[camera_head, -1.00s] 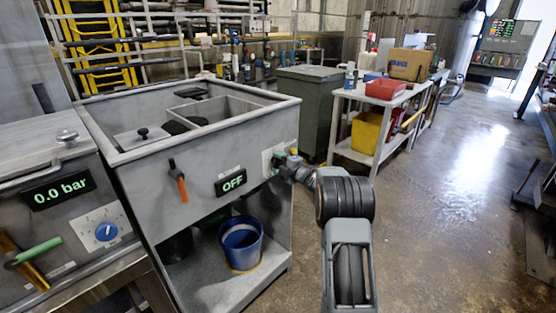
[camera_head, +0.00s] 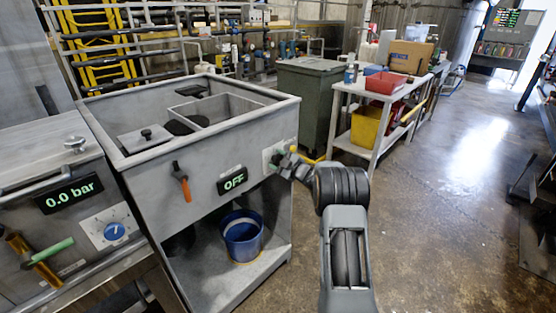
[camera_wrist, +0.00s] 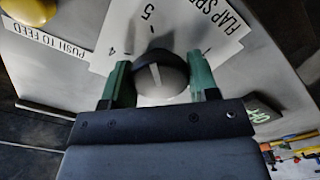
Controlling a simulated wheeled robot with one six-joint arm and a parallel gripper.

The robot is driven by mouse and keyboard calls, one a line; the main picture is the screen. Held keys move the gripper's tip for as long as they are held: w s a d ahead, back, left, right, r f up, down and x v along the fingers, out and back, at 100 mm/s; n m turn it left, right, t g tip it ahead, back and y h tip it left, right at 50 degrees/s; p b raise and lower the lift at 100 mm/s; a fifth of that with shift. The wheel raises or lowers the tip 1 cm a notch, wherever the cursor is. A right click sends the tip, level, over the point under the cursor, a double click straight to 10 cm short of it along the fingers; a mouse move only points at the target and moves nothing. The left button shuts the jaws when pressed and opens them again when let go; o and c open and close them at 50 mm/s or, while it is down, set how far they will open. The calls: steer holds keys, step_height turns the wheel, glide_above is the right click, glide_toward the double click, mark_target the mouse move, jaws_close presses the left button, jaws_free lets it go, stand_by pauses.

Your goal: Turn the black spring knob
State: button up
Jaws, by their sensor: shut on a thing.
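The black spring knob (camera_wrist: 160,72) has a rounded dark top and a pale pointer line. It sits on a white dial plate (camera_wrist: 133,27) with the figures 4 and 5 and a partly cut-off "FLAP SPR" label. My gripper (camera_wrist: 160,82) has its green fingers on both sides of the knob, shut on it. The pointer line runs up and slightly left in the wrist view. In the head view my gripper (camera_head: 276,160) is at the right end of the grey machine's front panel (camera_head: 205,180) and hides the knob.
A yellow button (camera_wrist: 30,10) labelled "PUSH TO FEED" is close by the dial. The display (camera_head: 232,181) reads OFF. An orange-handled lever (camera_head: 181,180) is further left on the panel. A blue bucket (camera_head: 242,235) stands on the shelf below. Open floor lies to the right.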

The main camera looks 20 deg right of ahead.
stand_by(0.4)
steer(key=o, duration=0.9)
steer(key=v, duration=1.4)
